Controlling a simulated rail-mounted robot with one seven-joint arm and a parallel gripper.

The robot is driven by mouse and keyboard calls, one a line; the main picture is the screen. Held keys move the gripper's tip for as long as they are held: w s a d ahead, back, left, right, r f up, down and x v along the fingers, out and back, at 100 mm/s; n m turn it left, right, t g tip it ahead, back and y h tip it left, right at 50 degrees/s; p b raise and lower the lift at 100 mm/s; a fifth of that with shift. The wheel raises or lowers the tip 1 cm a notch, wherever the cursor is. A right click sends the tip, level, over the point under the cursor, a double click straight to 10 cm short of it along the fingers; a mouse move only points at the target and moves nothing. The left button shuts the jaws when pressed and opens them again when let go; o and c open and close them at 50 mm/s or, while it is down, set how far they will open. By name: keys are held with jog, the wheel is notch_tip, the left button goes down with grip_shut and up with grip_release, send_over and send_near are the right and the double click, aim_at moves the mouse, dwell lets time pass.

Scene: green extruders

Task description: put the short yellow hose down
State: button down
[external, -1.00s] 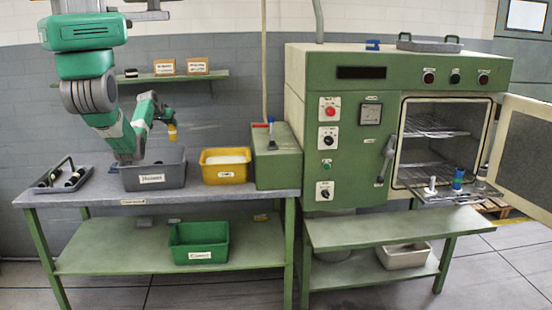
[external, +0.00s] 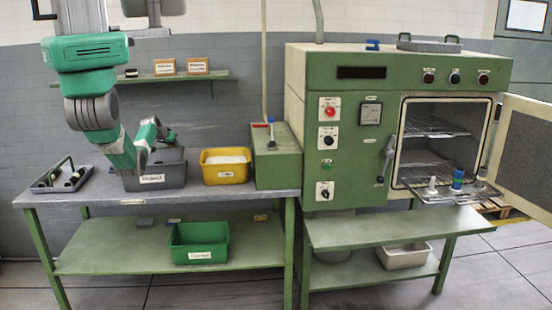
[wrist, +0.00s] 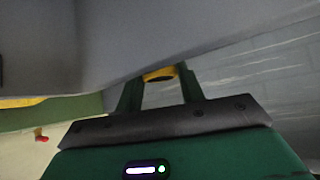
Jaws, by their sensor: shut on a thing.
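The short yellow hose (wrist: 158,74) shows in the wrist view as a small yellow end between the fingertips of my gripper (wrist: 157,84), which is shut on it. In the external view my gripper (external: 168,142) is low at the grey bin (external: 174,176) on the bench. The hose cannot be made out there; my gripper, arm or the bin hides it. I cannot tell whether the hose touches the bin. Blurred grey surfaces fill much of the wrist view.
A yellow bin (external: 225,174) stands right of the grey bin, beside a green box (external: 277,160). A grey tray with black parts (external: 62,178) lies at the left bench end. A green bin (external: 199,243) is on the lower shelf. The oven (external: 345,150) stands open at right.

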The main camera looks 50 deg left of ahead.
jog(key=shift+f, duration=0.95)
jog(key=shift+f, duration=0.2)
jog(key=c, duration=1.2)
grip_release()
jog(key=shift+o, duration=0.2)
jog(key=shift+s+d+r, duration=0.1)
jog(key=shift+s+r, duration=0.1)
jog(key=shift+r, duration=0.35)
jog(key=p+v, duration=0.3)
jog(key=v, duration=0.8)
jog(key=shift+s, duration=0.15)
jog(key=shift+d, duration=0.1)
